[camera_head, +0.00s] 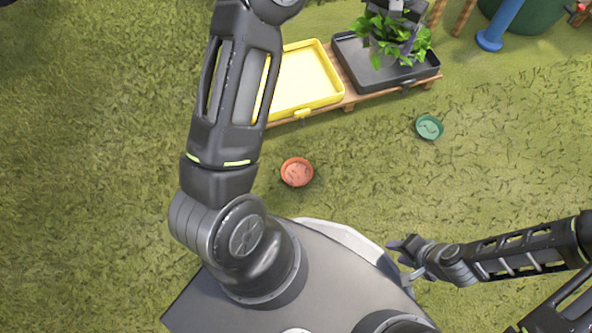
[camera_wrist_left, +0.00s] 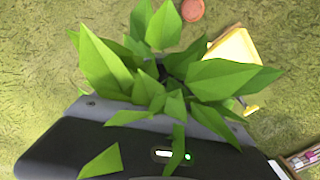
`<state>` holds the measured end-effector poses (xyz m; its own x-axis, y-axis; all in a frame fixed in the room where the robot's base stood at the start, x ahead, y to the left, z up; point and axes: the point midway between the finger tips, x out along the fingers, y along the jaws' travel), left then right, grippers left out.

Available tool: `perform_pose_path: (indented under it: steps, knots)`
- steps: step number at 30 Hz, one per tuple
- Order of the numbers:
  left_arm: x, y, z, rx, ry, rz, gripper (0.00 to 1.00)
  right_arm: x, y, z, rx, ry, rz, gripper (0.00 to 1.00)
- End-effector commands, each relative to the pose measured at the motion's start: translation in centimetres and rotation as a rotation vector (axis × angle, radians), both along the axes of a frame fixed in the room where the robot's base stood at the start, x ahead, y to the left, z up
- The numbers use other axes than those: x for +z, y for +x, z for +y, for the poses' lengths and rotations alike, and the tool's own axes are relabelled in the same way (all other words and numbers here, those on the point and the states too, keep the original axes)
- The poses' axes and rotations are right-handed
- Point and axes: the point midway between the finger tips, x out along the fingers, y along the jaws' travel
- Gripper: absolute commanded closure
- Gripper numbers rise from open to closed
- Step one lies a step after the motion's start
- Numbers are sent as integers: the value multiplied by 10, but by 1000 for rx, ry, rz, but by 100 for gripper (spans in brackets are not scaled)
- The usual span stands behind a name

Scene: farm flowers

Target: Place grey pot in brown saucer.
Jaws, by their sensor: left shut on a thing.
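The grey pot (camera_head: 393,48) holds a leafy green plant and is over the dark grey tray at the top right of the head view. My left gripper (camera_head: 396,12) is shut on the grey pot at the top edge of that view. In the left wrist view, leaves (camera_wrist_left: 165,70) cover the fingers and most of the pot. The brown saucer (camera_head: 297,172), reddish-brown and empty, lies on the grass in the middle of the head view. It also shows at the top of the left wrist view (camera_wrist_left: 192,10). My right gripper (camera_head: 405,263) is open and empty at lower right.
A yellow tray (camera_head: 308,78) and the dark grey tray (camera_head: 418,72) sit on a low wooden stand. A green saucer (camera_head: 429,127) lies on the grass at right. A blue post (camera_head: 495,32) stands at the top right. Grass around the brown saucer is clear.

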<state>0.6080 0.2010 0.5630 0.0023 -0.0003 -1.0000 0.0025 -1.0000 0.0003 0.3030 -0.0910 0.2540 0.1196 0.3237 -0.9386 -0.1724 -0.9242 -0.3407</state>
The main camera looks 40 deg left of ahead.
Motion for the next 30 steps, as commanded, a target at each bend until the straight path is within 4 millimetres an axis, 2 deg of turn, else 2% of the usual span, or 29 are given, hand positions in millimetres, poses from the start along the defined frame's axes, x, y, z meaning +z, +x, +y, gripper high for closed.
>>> perform_pose_path:
  steps: [5, 8, 11, 14, 15, 18, 21, 25, 27, 30]
  knots:
    - [-37, 0, 23, 21, 2, 6, 78, -4, 0, 0, 0, 0, -1, 64]
    - [-77, -2, 46, 39, 1, 9, 78, -7, 1, 0, -1, 0, -2, 64]
    - [-128, -11, 74, 52, -1, 12, 78, -11, 1, 0, -2, -1, -3, 64]
    - [-187, -29, 104, 56, -2, 13, 78, -16, 2, 0, -3, -1, -5, 64]
    - [-211, -39, 114, 55, -3, 14, 78, -18, 2, 0, -3, -1, -6, 64]
    - [-269, -68, 135, 46, -4, 13, 78, -23, 3, 1, -4, -1, -8, 64]
    - [-317, -101, 145, 33, -5, 12, 78, -27, 3, 1, -6, -2, -10, 64]
    - [-360, -138, 149, 21, -4, 7, 78, -31, 4, 1, -7, -2, -12, 64]
    - [-374, -152, 148, 19, -4, 6, 78, -32, 5, 1, -7, -2, -13, 64]
    - [-384, -162, 147, 17, -1, 2, 78, -33, 5, 1, -7, -3, -14, 64]
